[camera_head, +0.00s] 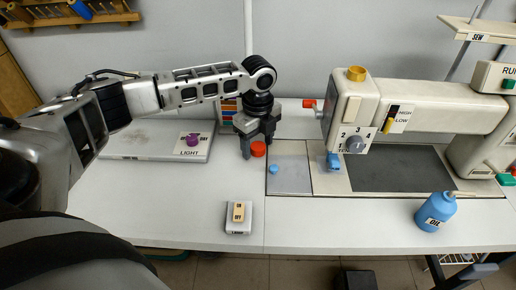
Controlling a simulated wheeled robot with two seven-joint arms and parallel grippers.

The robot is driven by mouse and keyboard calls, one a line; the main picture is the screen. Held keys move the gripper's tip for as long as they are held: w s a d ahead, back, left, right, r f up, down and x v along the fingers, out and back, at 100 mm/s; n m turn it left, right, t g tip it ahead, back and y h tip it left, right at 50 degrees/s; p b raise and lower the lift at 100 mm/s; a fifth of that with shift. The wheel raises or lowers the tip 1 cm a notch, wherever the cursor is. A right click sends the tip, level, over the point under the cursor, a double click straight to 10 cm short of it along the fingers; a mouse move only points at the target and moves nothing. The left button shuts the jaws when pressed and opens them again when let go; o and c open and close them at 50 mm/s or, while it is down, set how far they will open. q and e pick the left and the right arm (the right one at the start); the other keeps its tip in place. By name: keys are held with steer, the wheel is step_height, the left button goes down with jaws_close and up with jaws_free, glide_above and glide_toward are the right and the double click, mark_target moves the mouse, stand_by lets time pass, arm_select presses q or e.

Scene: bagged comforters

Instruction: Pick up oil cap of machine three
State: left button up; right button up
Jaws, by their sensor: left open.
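A small red-orange cap (258,149) sits on the table just left of the sewing machine's grey plate. My left gripper (257,147) points down over it, open, with its dark fingers around or beside the cap; whether they touch it I cannot tell. A light blue cap-like piece (273,169) lies on the grey plate, to the right of and nearer than the red one. A blue bottle labelled OIL (436,211) stands at the right front. No label reading machine three is legible. My right gripper is not in view.
The cream sewing machine (410,105) with a numbered dial stands right of my left gripper. A light panel with a purple knob (193,140) is at the left. A small switch box (238,217) sits near the front edge. The front table between is clear.

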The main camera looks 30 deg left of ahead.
arm_select(q)
steer(key=c, duration=1.1)
steer(key=shift+r, duration=0.15)
steer(key=shift+c, duration=0.2)
steer(key=shift+r, duration=0.25)
step_height(320, 180, up, 2)
steer(key=shift+r, duration=0.1)
steer(key=s+d+r+p, duration=0.1)
steer(key=s+d+r, duration=0.8)
steer(key=d+r, duration=0.1)
steer(key=shift+d+p, duration=0.3)
steer(key=shift+p, duration=0.1)
